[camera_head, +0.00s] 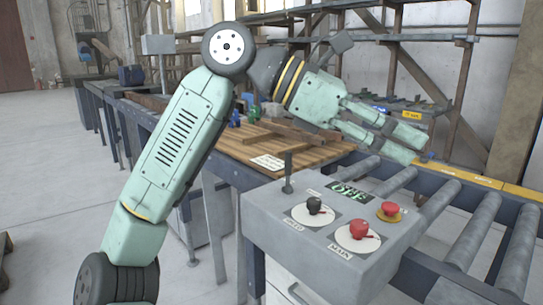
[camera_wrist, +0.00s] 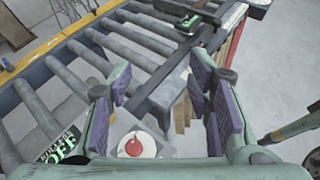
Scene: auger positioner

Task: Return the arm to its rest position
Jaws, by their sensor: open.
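My arm is pale green and reaches over the control box (camera_head: 330,235). My gripper (camera_head: 412,136) is open and empty, with its fingers pointing right above the rollers (camera_head: 425,185). In the wrist view my gripper (camera_wrist: 166,95) shows purple finger pads spread well apart, with nothing between them. The control box carries a black knob (camera_head: 314,205), a red knob (camera_head: 358,229), a red button (camera_head: 389,209) and an upright lever. Its display (camera_head: 349,192) reads OFF in green. The red knob (camera_wrist: 134,147) shows in the wrist view below the fingers, clear of them.
A wooden deck (camera_head: 235,147) with planks and small blue and green items lies behind the box. Metal shelving (camera_head: 400,40) stands at the back. A yellow rail (camera_head: 500,185) edges the rollers. Open concrete floor (camera_head: 45,150) lies at the left.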

